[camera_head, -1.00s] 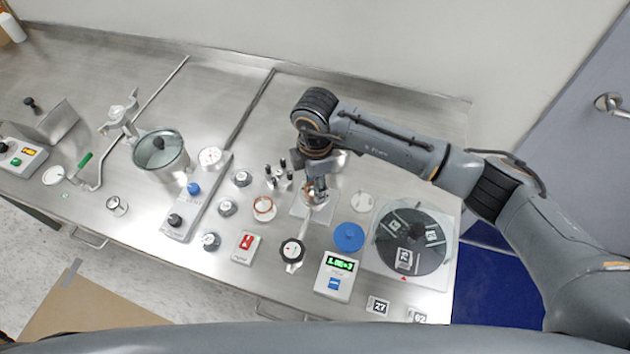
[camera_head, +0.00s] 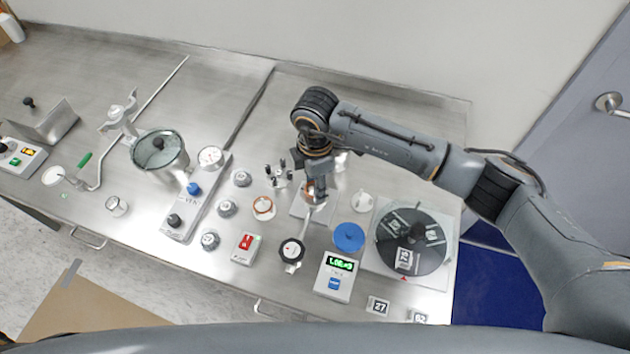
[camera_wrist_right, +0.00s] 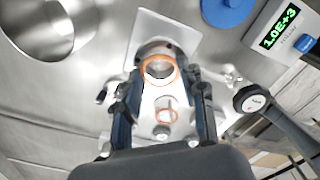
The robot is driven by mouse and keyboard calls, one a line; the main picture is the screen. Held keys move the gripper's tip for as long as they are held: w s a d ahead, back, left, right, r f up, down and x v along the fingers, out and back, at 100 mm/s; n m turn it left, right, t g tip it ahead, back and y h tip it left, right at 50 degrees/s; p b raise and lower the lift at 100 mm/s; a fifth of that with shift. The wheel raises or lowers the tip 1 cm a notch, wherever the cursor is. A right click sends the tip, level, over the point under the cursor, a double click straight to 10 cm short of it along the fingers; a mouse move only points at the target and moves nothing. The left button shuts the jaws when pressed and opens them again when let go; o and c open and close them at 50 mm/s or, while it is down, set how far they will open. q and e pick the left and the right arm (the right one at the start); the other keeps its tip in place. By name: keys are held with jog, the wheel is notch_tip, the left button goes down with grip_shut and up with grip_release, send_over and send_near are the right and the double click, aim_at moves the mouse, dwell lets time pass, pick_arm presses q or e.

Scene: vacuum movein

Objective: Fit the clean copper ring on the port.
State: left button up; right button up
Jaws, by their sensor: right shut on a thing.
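My right gripper (camera_head: 318,194) reaches down over a pale square plate (camera_head: 298,209) on the right part of the bench. In the right wrist view, the copper ring (camera_wrist_right: 160,82) sits between its fingertips, and the gripper is shut on it. The ring is close to a round metal port (camera_wrist_right: 152,48); I cannot tell whether they touch. A second orange circle (camera_wrist_right: 173,117) shows lower between the fingers, perhaps another ring or a reflection. Another copper-coloured ring (camera_head: 263,207) surrounds a round white piece on the bench. My left gripper is not in view.
A black-knobbed valve (camera_head: 291,251), a gauge reading about 1.0E+3 (camera_head: 335,276) and a blue disc (camera_head: 348,237) stand close by. A dark round carousel (camera_head: 427,259) is to the right. Several small metal fittings and a red switch box (camera_head: 246,247) lie left.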

jog(key=shift+f+b, duration=0.45)
jog(key=shift+f, duration=0.1)
dwell(0.4)
jog(key=o, duration=0.9)
jog(key=shift+c, duration=0.2)
jog(key=shift+r, duration=0.25)
notch_tip(320, 180, up, 12)
jog(key=shift+f, duration=0.25)
